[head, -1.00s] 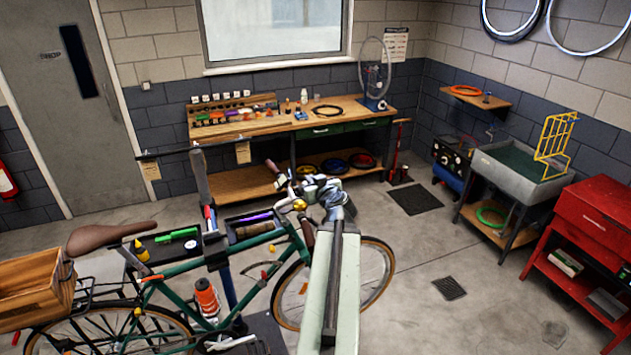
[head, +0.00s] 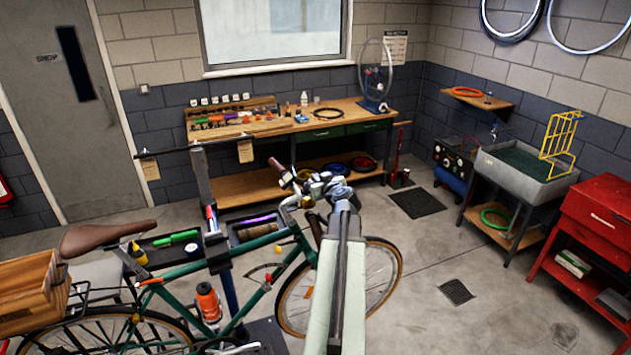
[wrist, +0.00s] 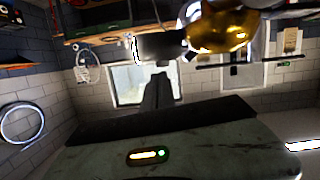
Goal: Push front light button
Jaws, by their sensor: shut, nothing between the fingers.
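The green bicycle (head: 185,270) is held in a work stand, with its handlebar (head: 287,207) at the middle of the head view. My gripper (head: 322,186) is at the handlebar, shut and empty. In the wrist view, which is upside down, my gripper (wrist: 161,68) points at a dark block with a bright white edge, which looks like the front light (wrist: 158,45). The fingertips are close to it; I cannot tell whether they touch. A brass bell (wrist: 220,35) is just right of it. The light's button cannot be made out. My arm and gripper hide the light in the head view.
A wooden workbench (head: 345,111) stands behind the bike. A tool tray (head: 255,228) on the stand sits left of the handlebar. A grey sink (head: 520,170) and a red cabinet (head: 595,222) are on the right. The floor between is open.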

